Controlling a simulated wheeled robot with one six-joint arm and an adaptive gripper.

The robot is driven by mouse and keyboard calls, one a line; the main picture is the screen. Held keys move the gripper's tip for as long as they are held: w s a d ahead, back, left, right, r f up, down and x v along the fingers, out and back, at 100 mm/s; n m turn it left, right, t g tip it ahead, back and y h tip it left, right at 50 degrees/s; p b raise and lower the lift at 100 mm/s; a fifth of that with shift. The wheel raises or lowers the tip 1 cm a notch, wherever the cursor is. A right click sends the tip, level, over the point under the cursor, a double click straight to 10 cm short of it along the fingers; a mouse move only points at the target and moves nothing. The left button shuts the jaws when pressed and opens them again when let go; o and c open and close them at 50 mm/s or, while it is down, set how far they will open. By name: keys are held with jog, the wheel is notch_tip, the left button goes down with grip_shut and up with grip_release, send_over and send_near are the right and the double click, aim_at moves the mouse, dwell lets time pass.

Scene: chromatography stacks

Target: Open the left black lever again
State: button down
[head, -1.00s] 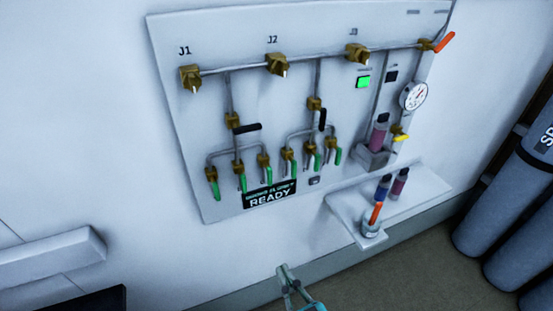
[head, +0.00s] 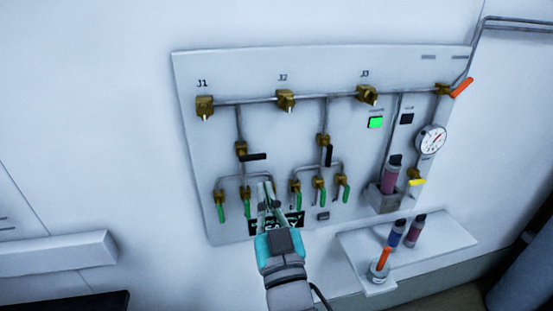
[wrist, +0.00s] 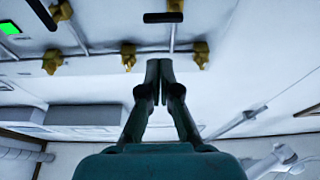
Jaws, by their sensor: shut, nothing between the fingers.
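The left black lever (head: 254,157) sits on a brass valve (head: 241,148) below J1 and points right, across its vertical pipe. It also shows in the wrist view (wrist: 163,17), near the top edge, where the picture is upside down. My gripper (head: 266,184) is shut and empty, its fingers pointing up at the panel. In the head view its tips are just below the lever's free end; in the wrist view (wrist: 158,63) a gap shows between tips and lever. I see no contact. The right black lever (head: 329,155) hangs down along its pipe.
Green levers (head: 248,208) line the lower panel on both sides of my gripper. It partly covers the READY sign (head: 262,228). A shelf (head: 440,240) with vials juts out at lower right. A lamp (head: 376,122) glows green.

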jog(key=shift+w+d+r, duration=0.1)
jog(key=shift+r, duration=1.4)
notch_tip(320, 180, up, 3)
send_over(258, 157)
jog(key=s, duration=0.2)
jog(key=shift+w+d+f, duration=0.1)
jog(key=shift+f, duration=0.85)
jog(key=shift+w+d+f, duration=0.1)
jog(key=shift+f, duration=0.8)
